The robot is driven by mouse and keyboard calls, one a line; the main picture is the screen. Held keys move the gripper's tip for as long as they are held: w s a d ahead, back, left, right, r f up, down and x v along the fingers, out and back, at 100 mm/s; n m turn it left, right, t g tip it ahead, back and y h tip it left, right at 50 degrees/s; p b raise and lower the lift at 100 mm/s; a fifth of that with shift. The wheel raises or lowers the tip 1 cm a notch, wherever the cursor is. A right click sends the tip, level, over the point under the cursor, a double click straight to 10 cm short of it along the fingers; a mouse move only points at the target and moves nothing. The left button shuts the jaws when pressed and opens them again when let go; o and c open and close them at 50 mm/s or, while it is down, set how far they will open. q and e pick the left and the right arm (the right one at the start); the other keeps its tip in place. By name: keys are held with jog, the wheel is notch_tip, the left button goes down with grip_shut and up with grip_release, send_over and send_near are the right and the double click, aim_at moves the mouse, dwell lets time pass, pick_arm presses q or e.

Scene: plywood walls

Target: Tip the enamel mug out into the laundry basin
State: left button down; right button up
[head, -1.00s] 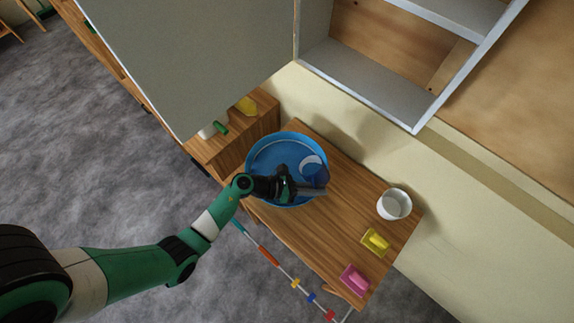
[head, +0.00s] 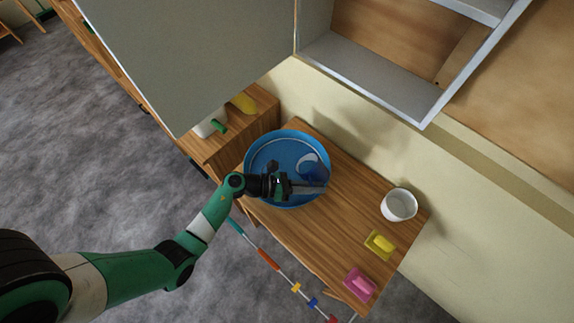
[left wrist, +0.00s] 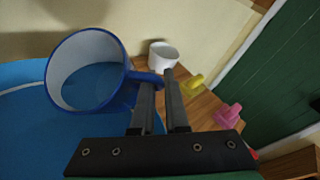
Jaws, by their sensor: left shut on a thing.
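The blue enamel mug (head: 317,172) with a white inside is held over the right part of the round blue laundry basin (head: 276,152). My left gripper (head: 318,187) is shut on the mug's handle side. In the left wrist view the mug (left wrist: 118,93) lies tipped to the left, its mouth facing the basin side (left wrist: 25,130). A blue-grey area shows inside the mug; I cannot tell if it is liquid. The gripper's fingers (left wrist: 160,88) meet the handle there. My right gripper is not in view.
The basin stands on a wooden table (head: 335,215). A white pot (head: 399,205), a yellow brush-like item (head: 379,245) and a pink one (head: 360,284) stand at its right. An open cabinet (head: 375,60) hangs above. A bottle (head: 208,124) stands on the left cabinet.

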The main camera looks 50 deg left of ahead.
aim_at(308, 178)
pick_arm(q)
jog(key=shift+s+a+f+t+h+b, duration=0.15)
jog(key=shift+a+t+h+b, duration=0.2)
jog(key=shift+b, duration=0.9)
jog(key=shift+d, duration=0.1)
jog(key=shift+s+a+r+n+t+h+b, duration=0.15)
jog(key=shift+r+n+t+h+b, duration=0.2)
jog(key=shift+b, duration=0.4)
jog(key=shift+a+r+n+t+h+b, duration=0.2)
jog(key=shift+r+t+h+b, duration=0.2)
jog(key=shift+b, duration=0.35)
jog(key=shift+s+a+r+n+t+h+b, duration=0.15)
jog(key=shift+r+n+t+h+b, duration=0.25)
jog(key=shift+b, duration=0.35)
jog(key=shift+s+a+r+t+h+b, duration=0.15)
jog(key=shift+r+t+b, duration=0.1)
jog(key=shift+r, duration=0.2)
jog(key=shift+w+a+r+t+h+b, duration=0.1)
jog(key=shift+r+t, duration=0.1)
jog(key=shift+r, duration=0.2)
jog(key=shift+s+a+r+t+h+b, duration=0.15)
jog(key=shift+r+t+b, duration=0.1)
jog(key=shift+r, duration=0.2)
jog(key=shift+s+a+r+n+t+h+b, duration=0.15)
jog(key=shift+s+a+r+n+t+b, duration=0.15)
jog(key=shift+a+b, duration=0.35)
jog(key=shift+s+a+r+n+t+h+b, duration=0.15)
jog(key=shift+a+n+t+b, duration=0.25)
jog(key=shift+b, duration=0.3)
